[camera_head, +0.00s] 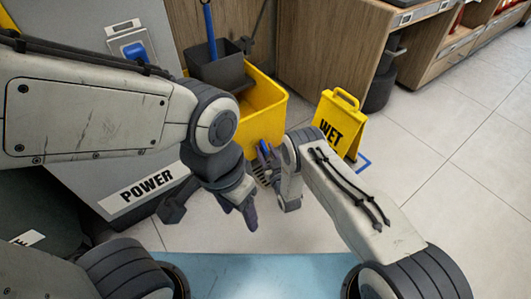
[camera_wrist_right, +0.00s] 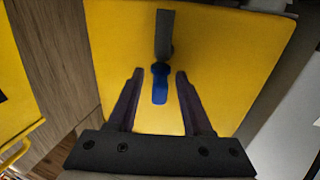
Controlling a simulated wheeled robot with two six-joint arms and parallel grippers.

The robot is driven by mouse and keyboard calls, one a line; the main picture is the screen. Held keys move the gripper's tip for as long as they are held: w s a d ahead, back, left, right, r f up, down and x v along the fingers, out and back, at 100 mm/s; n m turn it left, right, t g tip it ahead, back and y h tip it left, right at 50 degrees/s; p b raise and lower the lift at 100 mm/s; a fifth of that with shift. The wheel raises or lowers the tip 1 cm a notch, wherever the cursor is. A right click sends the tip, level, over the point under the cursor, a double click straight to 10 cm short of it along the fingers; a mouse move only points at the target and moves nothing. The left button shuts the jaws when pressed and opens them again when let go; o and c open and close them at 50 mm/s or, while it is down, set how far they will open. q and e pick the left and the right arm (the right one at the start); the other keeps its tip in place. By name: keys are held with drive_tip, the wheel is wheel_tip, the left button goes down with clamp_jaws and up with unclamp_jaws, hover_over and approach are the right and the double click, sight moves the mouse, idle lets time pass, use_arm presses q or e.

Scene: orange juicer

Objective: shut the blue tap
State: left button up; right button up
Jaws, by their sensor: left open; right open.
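The blue tap (camera_wrist_right: 160,88) is on the yellow bucket wall, with a dark grey part (camera_wrist_right: 165,35) above its blue handle in the right wrist view. My right gripper (camera_wrist_right: 159,74) is open, with one finger on each side of the handle. Gaps show on both sides, and I cannot tell the depth between them. In the head view a small blue bit of the tap (camera_head: 264,147) shows beside the right gripper (camera_head: 262,164), and the rest is hidden by it. My left gripper (camera_head: 212,208) is open and empty over the floor, left of the right gripper.
The yellow mop bucket (camera_head: 262,108) has a grey wringer (camera_head: 218,72). A yellow WET sign (camera_head: 338,125) stands to its right. A grey machine marked POWER (camera_head: 148,188) with a blue switch (camera_head: 134,52) is at left. Tiled floor at right is clear.

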clamp_jaws()
